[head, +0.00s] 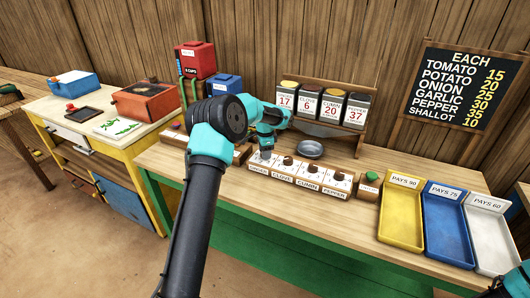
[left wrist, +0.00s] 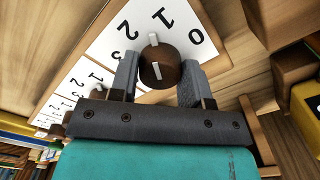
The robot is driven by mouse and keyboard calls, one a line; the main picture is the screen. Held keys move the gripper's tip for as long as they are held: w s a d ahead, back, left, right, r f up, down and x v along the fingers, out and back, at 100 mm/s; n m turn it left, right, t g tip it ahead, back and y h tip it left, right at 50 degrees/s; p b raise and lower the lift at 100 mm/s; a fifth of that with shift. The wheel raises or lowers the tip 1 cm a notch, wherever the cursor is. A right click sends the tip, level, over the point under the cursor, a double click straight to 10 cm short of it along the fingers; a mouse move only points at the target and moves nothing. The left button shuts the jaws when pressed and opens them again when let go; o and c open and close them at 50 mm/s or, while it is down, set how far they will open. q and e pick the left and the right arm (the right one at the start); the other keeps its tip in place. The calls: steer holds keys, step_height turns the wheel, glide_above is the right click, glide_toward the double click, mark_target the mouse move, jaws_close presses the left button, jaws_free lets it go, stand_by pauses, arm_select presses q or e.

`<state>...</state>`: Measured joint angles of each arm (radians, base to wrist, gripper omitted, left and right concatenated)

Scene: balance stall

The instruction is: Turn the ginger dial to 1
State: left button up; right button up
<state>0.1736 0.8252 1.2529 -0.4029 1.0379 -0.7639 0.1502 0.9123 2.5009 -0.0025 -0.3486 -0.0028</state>
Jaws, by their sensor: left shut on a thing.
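The ginger dial is a brown round knob (left wrist: 158,66) with a white pointer mark, on a white card (left wrist: 120,28) printed 0, 1, 2, 3. Its pointer mark faces the gap by the 1, perhaps slightly toward the 2; I cannot tell exactly. My left gripper (left wrist: 156,78) is shut on this knob, one finger on each side. In the head view my left gripper (head: 266,153) reaches down over the leftmost card of the dial row and mostly hides the knob. No fingers of my right gripper show; only a teal piece of my right arm is at the bottom right corner.
The clove (head: 287,162), cumin (head: 311,168) and pepper (head: 339,175) dials stand to the right in the same row. A green button (head: 371,176) is beyond them. A grey bowl (head: 310,150) sits behind. Yellow (head: 383,228), blue and white trays lie at right.

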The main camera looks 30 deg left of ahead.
arm_select(q)
steer(key=shift+m, duration=1.6)
steer(key=o, duration=0.9)
step_height(320, 180, up, 17)
steer(key=shift+r, duration=0.2)
